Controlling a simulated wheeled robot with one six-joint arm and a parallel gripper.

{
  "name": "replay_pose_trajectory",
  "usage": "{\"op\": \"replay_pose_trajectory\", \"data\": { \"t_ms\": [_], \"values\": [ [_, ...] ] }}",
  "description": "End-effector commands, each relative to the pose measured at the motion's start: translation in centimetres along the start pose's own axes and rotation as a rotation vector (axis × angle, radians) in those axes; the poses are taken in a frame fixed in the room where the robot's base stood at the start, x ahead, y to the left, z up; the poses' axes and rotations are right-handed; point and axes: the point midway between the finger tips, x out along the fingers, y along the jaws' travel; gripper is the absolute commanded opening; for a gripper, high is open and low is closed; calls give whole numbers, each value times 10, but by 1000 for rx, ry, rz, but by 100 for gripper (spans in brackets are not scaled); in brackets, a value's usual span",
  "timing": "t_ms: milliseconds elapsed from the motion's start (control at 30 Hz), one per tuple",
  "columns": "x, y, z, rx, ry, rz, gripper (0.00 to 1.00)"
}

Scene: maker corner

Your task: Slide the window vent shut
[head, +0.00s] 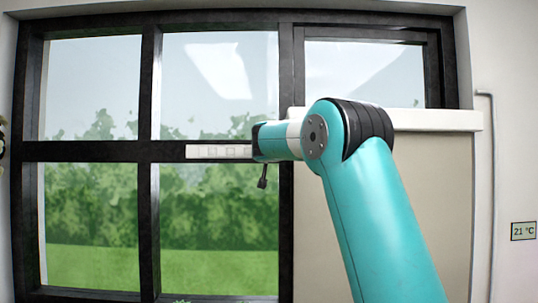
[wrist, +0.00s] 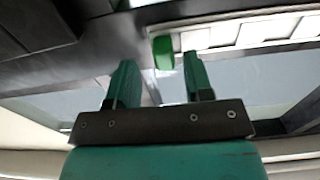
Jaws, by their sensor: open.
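The window vent is a long white strip (head: 218,151) with a row of rectangular slots, set on the window's dark middle crossbar. Its right part is hidden behind my arm in the head view. In the wrist view the strip (wrist: 240,36) runs across the upper right, and a small green knob (wrist: 163,52) stands at its left. My gripper (wrist: 157,62) is open and empty, with its two green fingers pointing at the knob. The knob appears between and just beyond the fingertips; I cannot tell whether they touch. The head view hides my fingers behind my wrist.
The dark window frame (head: 151,100) has several panes, with hedge and lawn outside. A white ledge (head: 438,119) above a beige panel (head: 433,200) stands right of my arm. The space before the left panes is clear.

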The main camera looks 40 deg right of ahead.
Motion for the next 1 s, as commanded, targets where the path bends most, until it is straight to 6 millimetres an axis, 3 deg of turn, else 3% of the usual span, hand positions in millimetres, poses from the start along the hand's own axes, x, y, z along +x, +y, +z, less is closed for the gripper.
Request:
{"op": "replay_pose_trajectory", "data": {
  "t_ms": [300, 500, 700, 1000],
  "values": [
    [-82, -1, 8, 2, 4, -4, 47],
    [-126, 0, 6, 1, 2, -3, 47],
    [-150, 0, 3, 0, 0, 0, 47],
    [-154, 0, 1, -1, -1, 1, 47]
  ]
}}
